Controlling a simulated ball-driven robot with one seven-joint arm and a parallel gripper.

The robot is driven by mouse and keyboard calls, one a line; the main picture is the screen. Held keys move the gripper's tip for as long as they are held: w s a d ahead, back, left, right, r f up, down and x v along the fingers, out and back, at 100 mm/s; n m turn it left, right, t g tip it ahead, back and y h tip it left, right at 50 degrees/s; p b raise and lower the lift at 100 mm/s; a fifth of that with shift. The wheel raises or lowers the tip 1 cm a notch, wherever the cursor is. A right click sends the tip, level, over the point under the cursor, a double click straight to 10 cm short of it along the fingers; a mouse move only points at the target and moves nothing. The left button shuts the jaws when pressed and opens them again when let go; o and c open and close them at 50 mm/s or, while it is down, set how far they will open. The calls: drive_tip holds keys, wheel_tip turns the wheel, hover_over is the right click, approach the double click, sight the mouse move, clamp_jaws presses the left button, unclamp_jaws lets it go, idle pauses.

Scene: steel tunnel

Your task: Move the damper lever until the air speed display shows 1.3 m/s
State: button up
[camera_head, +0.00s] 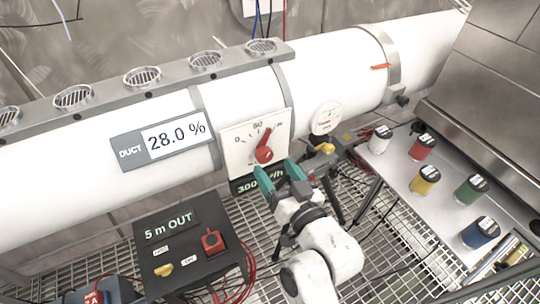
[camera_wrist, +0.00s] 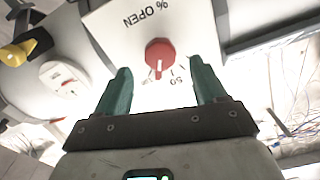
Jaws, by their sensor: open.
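The red damper lever (camera_head: 264,154) sits on a white scale plate (camera_head: 236,145) on the duct, marked 0 and 50. Its pointer aims up, near or slightly past the 50 mark. In the wrist view the lever (camera_wrist: 159,53) appears upside down under "% OPEN". My gripper (camera_head: 277,170) is open just below the plate, its teal fingers on either side of the lever's line, apart from it. A dark display (camera_head: 245,186) below the plate reads "300" and a flow unit, partly hidden by my gripper. I see no m/s reading.
A duct label (camera_head: 129,151) shows 28.0 %. A black box (camera_head: 190,250) has a "5 m OUT" display and a red switch (camera_head: 212,242). A round gauge (camera_head: 326,117) and yellow-handled valve (camera_head: 325,148) stand right of the plate. Several coloured jars line a right-hand shelf (camera_head: 398,165).

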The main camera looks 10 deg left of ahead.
sight(267, 158)
drive_tip(key=shift+p+x, duration=0.3)
drive_tip(key=shift+x, duration=1.95)
drive_tip(key=c, duration=1)
drive_tip(key=shift+f, duration=0.1)
drive_tip(key=shift+c, duration=0.3)
